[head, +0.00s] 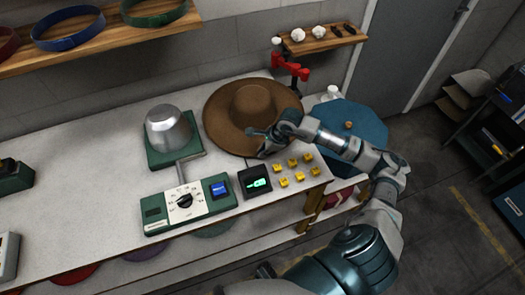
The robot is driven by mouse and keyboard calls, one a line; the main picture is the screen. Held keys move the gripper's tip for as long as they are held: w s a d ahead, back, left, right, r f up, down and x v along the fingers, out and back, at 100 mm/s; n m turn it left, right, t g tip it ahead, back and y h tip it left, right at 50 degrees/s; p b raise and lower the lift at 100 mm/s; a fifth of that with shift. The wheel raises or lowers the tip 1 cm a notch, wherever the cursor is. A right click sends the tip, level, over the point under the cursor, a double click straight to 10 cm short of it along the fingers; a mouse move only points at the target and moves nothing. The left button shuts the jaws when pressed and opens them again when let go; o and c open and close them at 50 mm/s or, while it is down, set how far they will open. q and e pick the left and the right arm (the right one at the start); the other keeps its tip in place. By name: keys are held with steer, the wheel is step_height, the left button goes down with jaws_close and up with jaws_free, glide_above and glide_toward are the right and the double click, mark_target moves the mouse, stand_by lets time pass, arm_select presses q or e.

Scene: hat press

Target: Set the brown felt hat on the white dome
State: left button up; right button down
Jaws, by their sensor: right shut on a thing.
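The brown felt hat (252,103) lies brim down on the white worktop, at the middle of the head view. My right gripper (262,138) is at the near right part of its brim and is shut on the brim. The arm hides part of that edge. The dome (168,128) looks pale silver-grey and stands bare on a green base (172,156), left of the hat with a narrow gap between them. Dark tips at the bottom edge may belong to my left gripper (244,280); too little shows to tell its state.
A control box (184,205) with a dial and screen sits in front of the dome. Several yellow pieces (292,172) lie near the front edge. A wall shelf (100,47) holds hat bands.

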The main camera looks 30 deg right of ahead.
steer(key=shift+f+b, duration=0.3)
steer(key=c, duration=1.2)
jaws_free()
steer(key=shift+r, duration=0.1)
steer(key=v, duration=1.1)
steer(key=shift+r, duration=0.35)
steer(key=shift+d, duration=0.1)
